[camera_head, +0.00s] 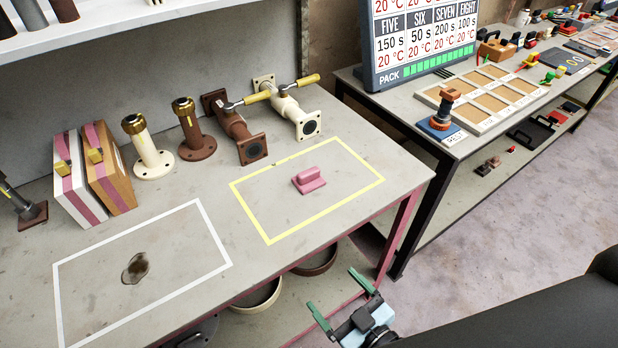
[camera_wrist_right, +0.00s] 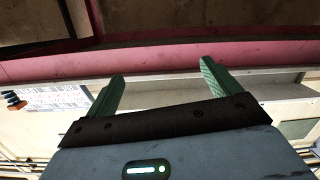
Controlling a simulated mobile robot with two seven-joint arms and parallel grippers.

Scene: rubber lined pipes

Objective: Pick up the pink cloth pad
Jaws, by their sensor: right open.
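The pink cloth pad (camera_head: 309,180) lies on the grey workbench inside the yellow outlined rectangle (camera_head: 267,239). It has a raised grip along its top. My right gripper (camera_head: 343,297) is in front of the bench's front edge, below and to the right of the pad, open and empty. In the right wrist view my right gripper (camera_wrist_right: 163,78) shows two green fingers spread apart, with a pink bench rail (camera_wrist_right: 160,60) beyond them. The pad does not show in that view. My left gripper is not in view.
Flanged pipes (camera_head: 188,130) and boxes (camera_head: 108,168) stand along the back of the bench (camera_head: 205,180). Bowls (camera_head: 258,299) sit beneath. Bench surface around the pad is clear.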

